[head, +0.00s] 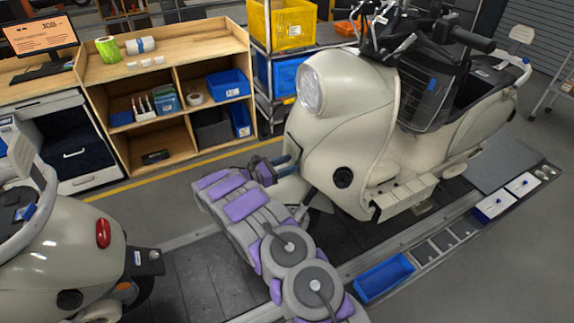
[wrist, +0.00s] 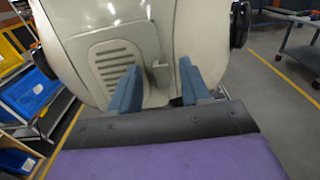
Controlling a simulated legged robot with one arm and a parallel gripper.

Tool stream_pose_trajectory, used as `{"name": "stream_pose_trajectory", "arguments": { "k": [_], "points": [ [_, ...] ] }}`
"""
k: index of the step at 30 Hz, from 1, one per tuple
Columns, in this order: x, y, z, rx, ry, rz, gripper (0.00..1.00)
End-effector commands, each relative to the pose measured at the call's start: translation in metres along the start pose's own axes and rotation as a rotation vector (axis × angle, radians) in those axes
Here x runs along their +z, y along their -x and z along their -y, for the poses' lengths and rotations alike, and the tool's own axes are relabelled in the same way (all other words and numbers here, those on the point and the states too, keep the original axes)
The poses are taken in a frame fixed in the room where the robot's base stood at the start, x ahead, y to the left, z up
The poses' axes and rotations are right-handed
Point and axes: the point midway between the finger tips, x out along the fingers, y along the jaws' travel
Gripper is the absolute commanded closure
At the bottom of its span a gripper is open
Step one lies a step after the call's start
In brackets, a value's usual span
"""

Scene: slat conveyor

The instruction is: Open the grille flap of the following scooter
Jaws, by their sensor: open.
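The cream scooter (head: 345,140) stands upright on the slat conveyor, its front turned towards my arm in the head view. In the wrist view its front panel (wrist: 88,22) fills the upper middle. The grille flap (wrist: 115,65), a panel with horizontal slots, appears flush with the body there, with a small tab (wrist: 160,72) at its right. My gripper (wrist: 158,88) is open and empty, its two blue fingers pointing at the flap's lower part; I cannot tell whether they touch it. In the head view my gripper (head: 284,162) is at the scooter's front, and the flap is hidden.
Another cream scooter (head: 60,255) stands at the left, its red tail light showing. A wooden shelf (head: 170,75) and a rack with a yellow crate (head: 284,24) stand behind. A blue tray (head: 384,277) lies along the conveyor's near edge. Dark slats (head: 195,280) between the scooters are bare.

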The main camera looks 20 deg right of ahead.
Motion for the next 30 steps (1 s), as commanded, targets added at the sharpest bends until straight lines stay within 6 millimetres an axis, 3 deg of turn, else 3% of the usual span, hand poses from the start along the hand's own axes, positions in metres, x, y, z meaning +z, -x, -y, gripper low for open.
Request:
{"name": "stream_pose_trajectory", "arguments": {
  "k": [2,16,30],
  "points": [
    [-0.0002,-0.0009,0.0000,0.000,0.000,-0.001,0.56],
    [-0.0011,-0.0057,-0.0003,-0.001,0.000,-0.005,1.00],
    [-0.0007,-0.0029,-0.0013,0.002,0.000,-0.003,1.00]
  ]
}}
